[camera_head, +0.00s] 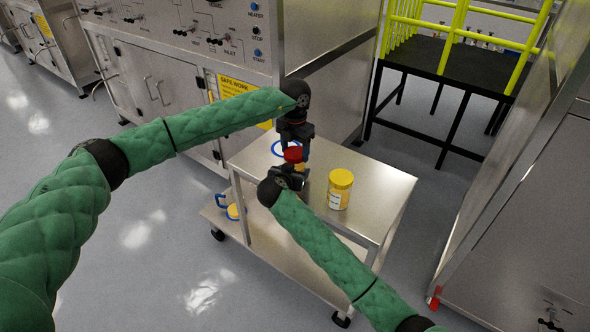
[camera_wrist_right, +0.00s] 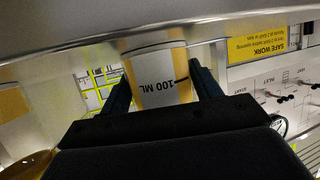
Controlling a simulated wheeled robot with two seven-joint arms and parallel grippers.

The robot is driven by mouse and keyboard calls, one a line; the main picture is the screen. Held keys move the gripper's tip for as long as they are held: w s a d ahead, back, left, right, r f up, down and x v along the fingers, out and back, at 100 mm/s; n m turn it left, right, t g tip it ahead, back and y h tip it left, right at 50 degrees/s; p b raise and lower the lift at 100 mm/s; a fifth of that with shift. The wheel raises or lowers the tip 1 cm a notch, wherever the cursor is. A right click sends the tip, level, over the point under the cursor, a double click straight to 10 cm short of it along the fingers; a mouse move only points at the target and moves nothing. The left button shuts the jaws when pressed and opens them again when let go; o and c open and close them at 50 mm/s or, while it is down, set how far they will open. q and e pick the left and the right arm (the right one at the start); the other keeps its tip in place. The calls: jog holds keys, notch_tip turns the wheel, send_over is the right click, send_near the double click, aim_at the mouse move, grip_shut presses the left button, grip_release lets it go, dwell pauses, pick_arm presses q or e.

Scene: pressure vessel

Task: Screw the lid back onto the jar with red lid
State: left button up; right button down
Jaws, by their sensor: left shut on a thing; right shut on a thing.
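The red lid (camera_head: 293,154) shows in the head view just under my left gripper (camera_head: 296,140), which points down and is shut on it from above. My right gripper (camera_head: 290,174) comes in low over the cart and is shut on the jar, a small yellowish part of which (camera_head: 300,166) shows below the red lid. The right wrist view shows the jar (camera_wrist_right: 158,78) between both fingers, with a white "100 ML" label. The lid sits at the top of the jar; I cannot tell whether its thread is engaged. My right gripper hides most of the jar in the head view.
A yellow jar with a yellow lid (camera_head: 340,188) stands on the steel cart (camera_head: 384,190), right of my grippers. A blue ring (camera_head: 278,149) lies behind them. A blue-and-yellow item (camera_head: 233,211) is on the lower shelf. The cart top's right side is clear.

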pick_arm(q)
jog(key=o, duration=1.2)
notch_tip(320, 180, up, 12)
jog(key=shift+f, duration=0.1)
pick_arm(e)
jog(key=shift+c, duration=1.2)
grip_release()
jog(key=shift+s, duration=0.1)
